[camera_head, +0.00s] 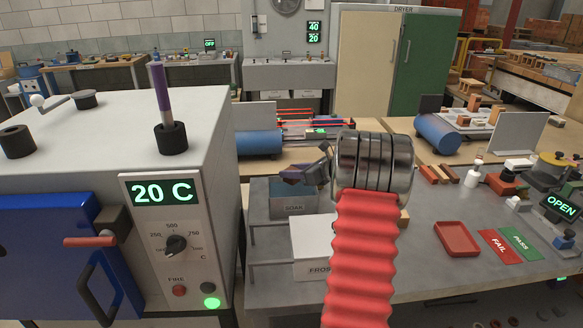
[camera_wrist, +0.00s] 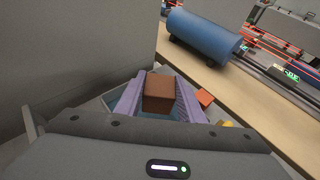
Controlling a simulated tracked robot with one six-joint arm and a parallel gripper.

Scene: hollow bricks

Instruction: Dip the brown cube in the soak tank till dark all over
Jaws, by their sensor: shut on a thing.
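The brown cube (camera_wrist: 159,94) sits between the two purple finger pads of my gripper (camera_wrist: 159,100) in the wrist view. Its upper face looks reddish brown and its near face darker; its other sides are hidden. The gripper is shut on it. In the head view my gripper (camera_head: 306,172) is above the soak tank (camera_head: 293,207), a grey-blue box marked SOAK, and I cannot make out the cube there. In the wrist view a strip of the tank's blue inside (camera_wrist: 117,97) shows beside the fingers. Whether the cube touches the liquid cannot be told.
A large pale furnace (camera_head: 110,130) reading 20 C stands close at left. A white box marked FROST (camera_head: 312,262) is in front of the tank. A blue cylinder (camera_head: 258,143) lies behind it. The grey table right of my arm holds a red tray (camera_head: 457,238) and PASS and FAIL mats.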

